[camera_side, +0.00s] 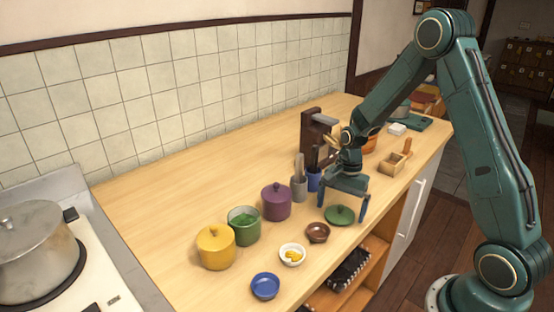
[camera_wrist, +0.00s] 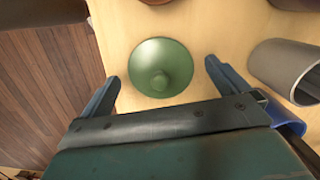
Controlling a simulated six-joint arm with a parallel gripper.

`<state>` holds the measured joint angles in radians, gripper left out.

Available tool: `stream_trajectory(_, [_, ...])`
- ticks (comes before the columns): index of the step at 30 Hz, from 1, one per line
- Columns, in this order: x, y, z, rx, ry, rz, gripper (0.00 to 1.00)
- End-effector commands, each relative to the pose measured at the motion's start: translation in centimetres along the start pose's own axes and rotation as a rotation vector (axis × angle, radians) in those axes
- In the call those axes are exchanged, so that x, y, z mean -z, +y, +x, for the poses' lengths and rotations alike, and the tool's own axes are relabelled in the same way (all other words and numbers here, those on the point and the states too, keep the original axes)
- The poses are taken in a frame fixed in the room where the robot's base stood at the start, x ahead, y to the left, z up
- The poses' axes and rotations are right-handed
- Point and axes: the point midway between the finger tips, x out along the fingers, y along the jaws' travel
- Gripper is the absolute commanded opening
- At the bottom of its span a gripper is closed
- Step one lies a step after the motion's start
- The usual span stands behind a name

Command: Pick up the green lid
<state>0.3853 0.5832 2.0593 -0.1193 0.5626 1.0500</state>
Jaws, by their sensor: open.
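The green lid (camera_side: 339,215) lies on the wooden counter, knob up, near the counter's front edge. In the wrist view the green lid (camera_wrist: 160,67) is round with a central knob, just ahead of the space between my fingers. My gripper (camera_side: 342,213) is open above the counter, its two fingers pointing down around the lid's place. In the wrist view my gripper (camera_wrist: 163,82) has one finger to each side of the lid, and nothing is held.
A purple lidded pot (camera_side: 276,202) and a yellow lidded pot (camera_side: 215,247) stand to the left. Brown (camera_side: 318,233), white (camera_side: 292,255) and blue (camera_side: 265,287) small dishes line the front.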

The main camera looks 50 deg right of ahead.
Motion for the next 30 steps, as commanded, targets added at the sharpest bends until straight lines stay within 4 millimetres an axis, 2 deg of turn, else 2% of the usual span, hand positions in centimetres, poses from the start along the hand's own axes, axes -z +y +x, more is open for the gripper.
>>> stream_trajectory(17, [-0.01, -0.01, 0.37, 0.0, 0.0, -0.001, 1.0])
stream_trajectory(24, [-0.01, -0.02, 0.36, 0.0, 0.0, -0.001, 0.55])
stream_trajectory(30, [-0.01, -0.02, 0.35, 0.001, 0.0, -0.001, 0.54])
